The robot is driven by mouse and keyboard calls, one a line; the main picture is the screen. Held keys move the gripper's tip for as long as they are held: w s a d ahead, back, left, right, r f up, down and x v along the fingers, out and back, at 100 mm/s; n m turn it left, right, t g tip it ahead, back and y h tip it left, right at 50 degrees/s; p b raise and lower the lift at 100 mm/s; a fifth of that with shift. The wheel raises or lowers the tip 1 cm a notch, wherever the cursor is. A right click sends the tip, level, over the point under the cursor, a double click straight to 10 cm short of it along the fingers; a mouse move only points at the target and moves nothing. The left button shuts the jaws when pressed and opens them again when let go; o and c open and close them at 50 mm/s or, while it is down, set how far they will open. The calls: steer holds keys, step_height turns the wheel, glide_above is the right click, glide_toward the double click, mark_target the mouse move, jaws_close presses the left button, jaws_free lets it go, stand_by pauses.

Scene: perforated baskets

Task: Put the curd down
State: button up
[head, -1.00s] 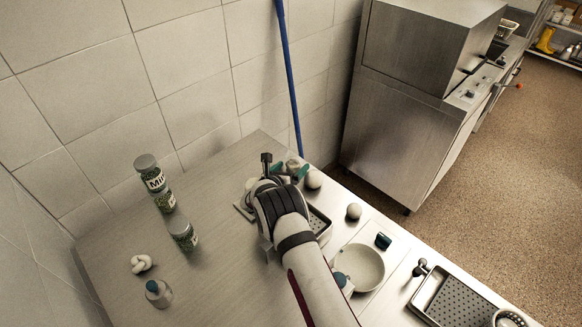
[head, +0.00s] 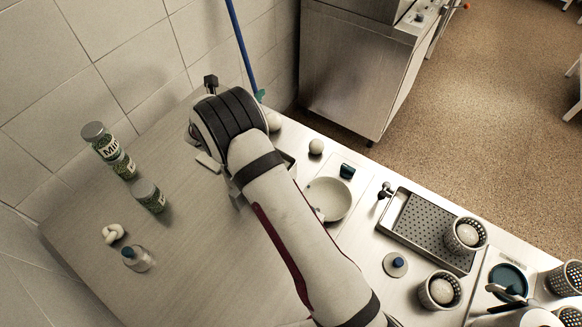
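My arm reaches across the steel table, and its thick wrist (head: 228,122) hides my gripper's fingers and whatever is under them. I cannot see whether the gripper holds a curd. A round white ball, which looks like a curd (head: 273,122), lies by the table's far edge, just right of the wrist. Another white ball (head: 316,147) lies farther right. Two perforated baskets, one at the tray's right end (head: 467,234) and one nearer (head: 441,290), each hold a white rounded mass. A shallow white bowl (head: 328,199) stands right of my forearm.
Several green-filled jars (head: 148,196) stand on the left, with a white knotted piece (head: 114,233) and a small bottle (head: 138,258) nearer. A perforated drain tray (head: 425,228) lies at right. A blue pole (head: 241,45) leans by the wall. The table's left middle is clear.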

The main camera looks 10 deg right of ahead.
steer(key=s+d+r+m+g+h, duration=0.1)
steer(key=s+d+r+m+g, duration=0.3)
steer(key=s+d+r+m, duration=0.35)
steer(key=s+d+r+m+g+h, duration=0.2)
steer(key=s+d+r+m+g, duration=0.2)
steer(key=s+d+m, duration=0.55)
steer(key=s+r+m+g+y, duration=0.1)
steer(key=s+m+g+y, duration=0.1)
steer(key=s+m, duration=0.65)
steer(key=s+a+m+y, duration=0.3)
steer(key=s+m, duration=0.1)
steer(key=s, duration=0.3)
steer(key=s+a+m+g+y, duration=0.1)
steer(key=s+a+m+y, duration=0.2)
steer(key=s+m, duration=0.2)
steer(key=s+a+m+g+y, duration=0.1)
steer(key=s+a+m, duration=0.3)
steer(key=s, duration=0.6)
steer(key=shift+s+f+y, duration=0.4)
steer(key=shift+f+y, duration=0.05)
steer(key=shift+y, duration=0.45)
